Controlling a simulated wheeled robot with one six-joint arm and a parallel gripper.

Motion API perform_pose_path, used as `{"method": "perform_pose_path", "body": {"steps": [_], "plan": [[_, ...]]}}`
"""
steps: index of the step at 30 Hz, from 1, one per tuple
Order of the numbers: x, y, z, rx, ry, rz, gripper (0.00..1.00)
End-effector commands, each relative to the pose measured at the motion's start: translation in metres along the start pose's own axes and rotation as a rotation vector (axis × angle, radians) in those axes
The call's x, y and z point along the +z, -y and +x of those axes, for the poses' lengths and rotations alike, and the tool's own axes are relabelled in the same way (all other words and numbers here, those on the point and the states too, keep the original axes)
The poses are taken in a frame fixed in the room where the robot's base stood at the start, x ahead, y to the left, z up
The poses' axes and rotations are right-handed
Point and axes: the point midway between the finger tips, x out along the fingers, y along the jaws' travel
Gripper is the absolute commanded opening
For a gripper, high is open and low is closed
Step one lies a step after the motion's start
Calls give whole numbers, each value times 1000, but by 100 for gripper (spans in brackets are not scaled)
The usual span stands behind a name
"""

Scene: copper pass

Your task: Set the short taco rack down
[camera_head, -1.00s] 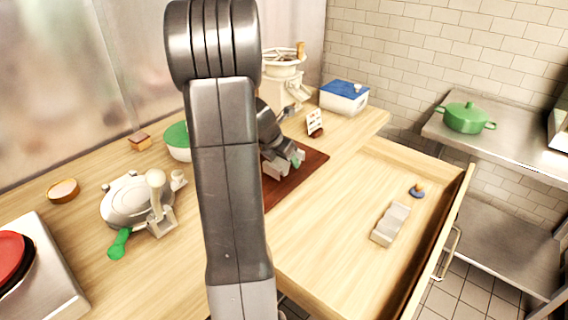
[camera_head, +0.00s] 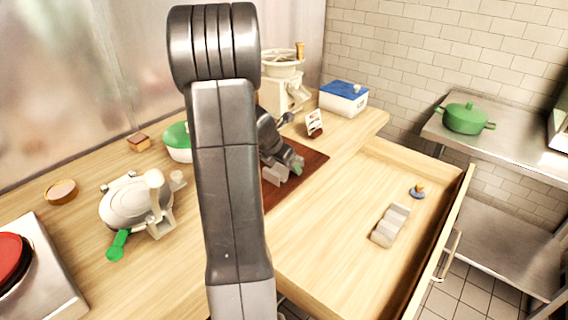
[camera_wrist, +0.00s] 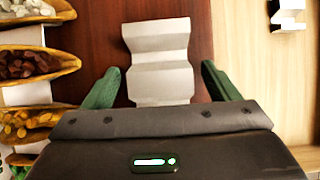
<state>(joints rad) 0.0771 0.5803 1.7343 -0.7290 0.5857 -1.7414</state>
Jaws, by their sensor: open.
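The short taco rack (camera_wrist: 160,62), a pale grey wavy piece, sits on the dark red-brown board (camera_wrist: 90,25). In the head view the rack (camera_head: 274,175) is partly hidden by my arm and gripper. My gripper (camera_wrist: 161,72) is open, with its green fingers on either side of the rack and a visible gap at each side. In the head view my gripper (camera_head: 291,165) is low over the board (camera_head: 312,165).
Filled tacos (camera_wrist: 30,65) line the wrist view's left edge. Another grey rack (camera_head: 390,225) and a small blue-based item (camera_head: 417,192) lie in the open drawer (camera_head: 330,245). A card stand (camera_head: 315,124), a grinder (camera_head: 285,85) and a blue-lidded box (camera_head: 344,98) stand behind the board.

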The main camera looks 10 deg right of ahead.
Motion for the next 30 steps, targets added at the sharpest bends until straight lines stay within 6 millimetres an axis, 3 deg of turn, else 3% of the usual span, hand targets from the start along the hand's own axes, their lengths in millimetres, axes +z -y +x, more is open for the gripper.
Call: {"method": "perform_pose_path", "body": {"steps": [16,22,30], "plan": [[1,-1,-103,4,3,0,82],[0,0,-117,1,0,0,82],[0,0,-118,0,0,0,82]]}}
